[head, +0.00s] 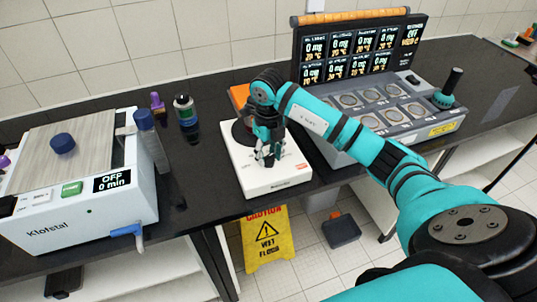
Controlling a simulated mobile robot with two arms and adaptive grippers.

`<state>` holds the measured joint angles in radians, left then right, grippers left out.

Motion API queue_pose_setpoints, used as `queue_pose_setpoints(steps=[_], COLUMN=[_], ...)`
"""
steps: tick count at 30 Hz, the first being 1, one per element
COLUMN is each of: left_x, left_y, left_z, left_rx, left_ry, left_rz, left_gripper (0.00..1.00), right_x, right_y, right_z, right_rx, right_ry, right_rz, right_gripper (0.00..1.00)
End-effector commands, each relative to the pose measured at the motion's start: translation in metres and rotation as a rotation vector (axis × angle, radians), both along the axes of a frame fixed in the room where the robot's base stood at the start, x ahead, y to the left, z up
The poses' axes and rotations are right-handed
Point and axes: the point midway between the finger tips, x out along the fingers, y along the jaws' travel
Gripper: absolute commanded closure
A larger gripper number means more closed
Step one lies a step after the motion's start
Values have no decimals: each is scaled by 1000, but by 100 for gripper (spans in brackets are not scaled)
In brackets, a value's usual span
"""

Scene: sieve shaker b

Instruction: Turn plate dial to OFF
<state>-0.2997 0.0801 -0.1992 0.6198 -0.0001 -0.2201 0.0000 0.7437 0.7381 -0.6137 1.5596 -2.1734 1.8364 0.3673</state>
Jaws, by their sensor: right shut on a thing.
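A white plate unit (285,181) stands on the black bench in the middle of the head view. My right gripper (268,161) reaches in from the right and points down over the front part of the plate unit. Its fingers are shut on the plate dial, which they hide almost fully, so I cannot read its setting. A dark round shape on top of the unit is partly covered by my gripper. My left gripper is not in view.
A shaker (90,235) reading OFF, 0 min stands at left. A bottle (185,109) and a purple item (157,103) stand behind it. A grey multi-position unit (390,130) with a display panel (353,55) stands right. A yellow wet-floor sign (267,240) is below the bench.

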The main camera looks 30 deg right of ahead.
Motion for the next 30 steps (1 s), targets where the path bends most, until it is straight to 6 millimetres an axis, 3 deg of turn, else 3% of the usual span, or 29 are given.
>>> queue_pose_setpoints(steps=[30], left_x=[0], left_y=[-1], left_z=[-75], left_rx=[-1], left_ry=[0], left_rz=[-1], left_gripper=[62], right_x=[1], right_y=[0], right_z=[-2], right_rx=[-2], right_ry=[-5], right_rz=[889], right_gripper=[96])
